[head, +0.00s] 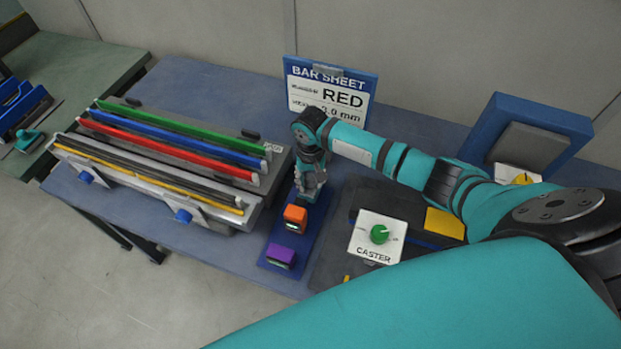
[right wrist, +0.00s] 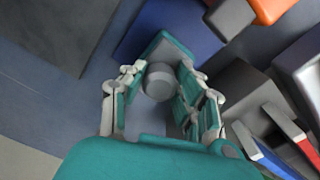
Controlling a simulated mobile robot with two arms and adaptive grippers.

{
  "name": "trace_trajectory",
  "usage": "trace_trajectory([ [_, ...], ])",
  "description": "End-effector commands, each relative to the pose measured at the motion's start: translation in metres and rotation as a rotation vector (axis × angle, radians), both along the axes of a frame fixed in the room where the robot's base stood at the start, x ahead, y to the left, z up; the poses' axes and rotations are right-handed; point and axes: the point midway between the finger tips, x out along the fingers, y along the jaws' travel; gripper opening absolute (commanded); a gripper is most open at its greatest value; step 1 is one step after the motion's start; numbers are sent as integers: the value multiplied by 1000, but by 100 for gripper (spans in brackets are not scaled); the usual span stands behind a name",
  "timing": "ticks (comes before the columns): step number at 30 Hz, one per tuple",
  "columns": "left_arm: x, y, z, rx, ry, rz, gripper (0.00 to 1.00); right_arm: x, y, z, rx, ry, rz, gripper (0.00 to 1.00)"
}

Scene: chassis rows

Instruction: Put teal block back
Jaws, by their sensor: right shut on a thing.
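My right gripper (head: 309,184) points down over the far part of a blue board (head: 313,223). In the right wrist view the gripper (right wrist: 158,76) is shut on the teal block (right wrist: 172,45), with its fingers either side of the block's grey round knob. The board shows beyond the block; I cannot tell whether the block touches it. In the head view the gripper mostly hides the block. An orange block (head: 295,217) and a purple block (head: 281,256) stand nearer on the board. My left gripper is not in view.
A rack (head: 222,215) with green, blue, red and yellow bars lies left of the board. A sign reading RED (head: 327,98) stands behind. A dark panel with a CASTER dial card (head: 378,237) is to the right. Bare table shows behind the rack.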

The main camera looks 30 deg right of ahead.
Motion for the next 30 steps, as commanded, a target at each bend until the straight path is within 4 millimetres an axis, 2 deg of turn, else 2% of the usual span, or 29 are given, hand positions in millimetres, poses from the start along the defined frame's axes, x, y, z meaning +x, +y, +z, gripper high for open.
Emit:
trace_trajectory([
  [12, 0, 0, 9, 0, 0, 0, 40, 1, 1, 1, 2, -1, 1, 5],
  [30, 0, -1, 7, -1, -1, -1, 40, 1, 1, -5, 1, 0, 0, 5],
])
